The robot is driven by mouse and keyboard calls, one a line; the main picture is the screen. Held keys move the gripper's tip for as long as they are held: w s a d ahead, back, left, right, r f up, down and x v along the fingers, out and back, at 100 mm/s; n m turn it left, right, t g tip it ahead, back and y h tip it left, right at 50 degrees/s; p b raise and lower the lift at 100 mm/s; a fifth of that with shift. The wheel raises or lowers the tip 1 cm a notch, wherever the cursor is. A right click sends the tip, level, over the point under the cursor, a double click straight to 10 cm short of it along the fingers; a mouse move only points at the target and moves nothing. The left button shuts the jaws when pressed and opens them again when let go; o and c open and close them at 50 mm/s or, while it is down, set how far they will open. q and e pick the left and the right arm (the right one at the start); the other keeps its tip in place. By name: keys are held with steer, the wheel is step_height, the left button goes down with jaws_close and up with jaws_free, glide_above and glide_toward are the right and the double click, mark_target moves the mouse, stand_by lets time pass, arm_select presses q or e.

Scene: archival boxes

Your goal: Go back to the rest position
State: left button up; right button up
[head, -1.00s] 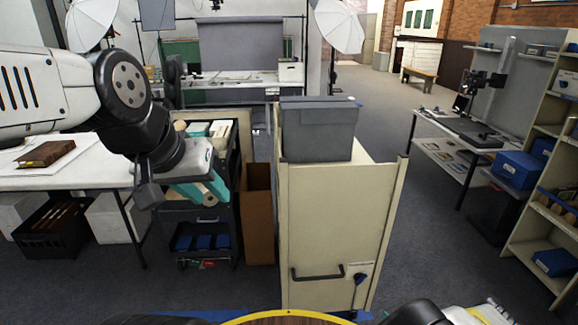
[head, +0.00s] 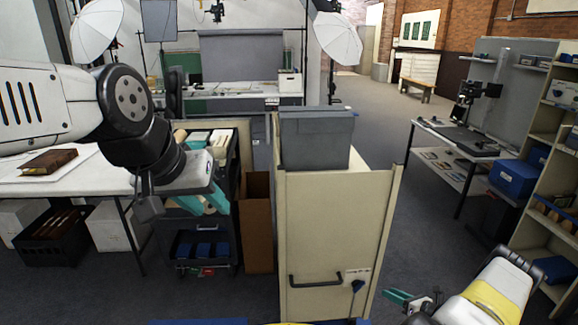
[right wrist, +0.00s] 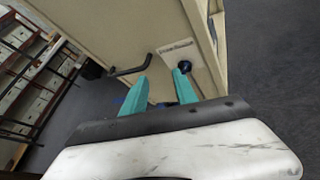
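My left gripper (head: 204,204) hangs at the left in the head view, in front of the black cart. Its teal fingers look apart; a tan roll shows between them, and I cannot tell if it touches them. My right gripper (head: 405,298) is at the lower right in the head view, right of the cream cabinet (head: 335,235). In the right wrist view its two teal fingers (right wrist: 158,92) are apart with nothing between them. They point toward the cabinet front, with its dark handle (right wrist: 131,67) beyond them. A grey lidded box (head: 315,140) sits on the cabinet.
A black cart (head: 238,215) with rolls and boxes stands left of the cabinet, beside a brown open bin (head: 258,225). A white table (head: 75,180) is at the left. Shelves with blue boxes (head: 513,178) are at the right.

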steer(key=w+a+r+n+g, duration=0.15)
steer(key=a+r+n, duration=0.3)
steer(key=r, duration=0.65)
steer(key=w+a+r+n+g+y, duration=0.1)
steer(key=a+r+n+g, duration=0.3)
steer(key=r, duration=0.7)
steer(key=w+a+r+n+g, duration=0.2)
steer(key=a+r+n, duration=0.3)
steer(key=r, duration=0.6)
steer(key=s+a+r+n+h, duration=0.2)
steer(key=s+a+r+n, duration=0.35)
steer(key=s+r, duration=0.4)
steer(key=s+a+r+n+h, duration=0.2)
steer(key=s+a+r+n, duration=0.2)
steer(key=s+r+n, duration=0.55)
steer(key=s+a+r+n+t+h, duration=0.1)
steer(key=s+r+n, duration=0.4)
steer(key=s, duration=0.6)
step_height(320, 180, up, 2)
steer(key=shift+s+a+r+t+h, duration=0.1)
steer(key=shift+s+a+t+h, duration=0.25)
steer(key=shift+t+h, duration=0.45)
steer(key=shift+d+n, duration=0.15)
steer(key=shift+n, duration=0.1)
